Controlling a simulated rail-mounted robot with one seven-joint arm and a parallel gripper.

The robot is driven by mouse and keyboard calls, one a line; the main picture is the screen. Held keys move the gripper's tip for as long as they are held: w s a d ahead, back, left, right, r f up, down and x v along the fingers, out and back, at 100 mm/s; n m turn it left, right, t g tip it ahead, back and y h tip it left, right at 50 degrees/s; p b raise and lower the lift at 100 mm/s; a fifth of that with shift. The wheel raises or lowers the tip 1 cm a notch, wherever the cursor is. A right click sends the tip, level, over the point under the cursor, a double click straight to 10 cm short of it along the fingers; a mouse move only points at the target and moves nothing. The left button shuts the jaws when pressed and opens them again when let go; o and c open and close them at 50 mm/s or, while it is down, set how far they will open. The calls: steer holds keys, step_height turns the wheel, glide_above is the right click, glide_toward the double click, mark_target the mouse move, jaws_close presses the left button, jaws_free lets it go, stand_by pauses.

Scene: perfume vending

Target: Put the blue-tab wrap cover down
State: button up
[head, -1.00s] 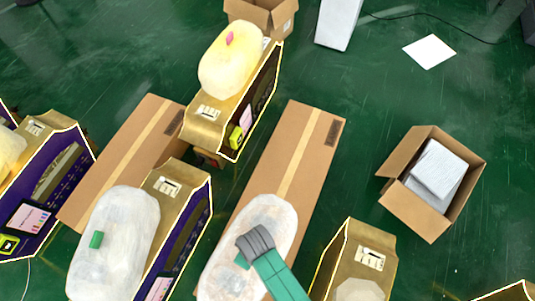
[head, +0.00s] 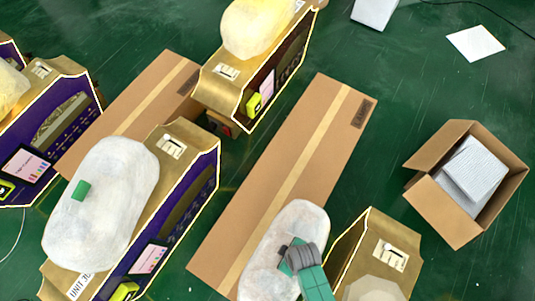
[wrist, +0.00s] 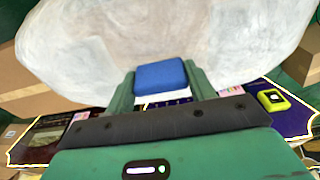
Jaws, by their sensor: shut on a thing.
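The blue-tab wrap cover (head: 262,248) is a cloudy white, rounded wrap. My gripper (head: 290,262) is shut on its blue tab (wrist: 161,77), which sits between the two green fingers in the wrist view. The white wrap (wrist: 160,30) fills the top of that view beyond the fingers. In the head view the cover appears over the near end of a long brown taped carton (head: 310,150), overlapping its right edge. I cannot tell whether it touches the carton. My gripper hides the blue tab in the head view.
A gold-and-purple machine (head: 190,195) at left wears a green-tab wrap. Another machine (head: 270,75) at top wears a yellowish wrap. A gold machine (head: 365,245) stands close right of the held cover. An open carton (head: 450,215) stands farther right. Green floor is bare between.

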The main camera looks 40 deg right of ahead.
steer(key=w+f+b, duration=0.2)
steer(key=w+b, duration=0.2)
steer(key=w, duration=0.3)
steer(key=w+f+b, duration=0.3)
steer(key=w, duration=0.5)
steer(key=shift+a+b, duration=0.35)
steer(key=shift+a, duration=0.1)
steer(key=o, duration=1.3)
steer(key=shift+f, duration=0.1)
steer(key=r+p, duration=0.2)
steer(key=r, duration=0.2)
steer(key=s+r+p, duration=0.1)
steer(key=r+p, duration=0.1)
steer(key=r, duration=0.2)
steer(key=r+p, duration=0.2)
steer(key=r, duration=0.2)
steer(key=shift+s+d+r, duration=0.1)
steer(key=shift+s+d, duration=0.2)
steer(key=shift+s, duration=0.1)
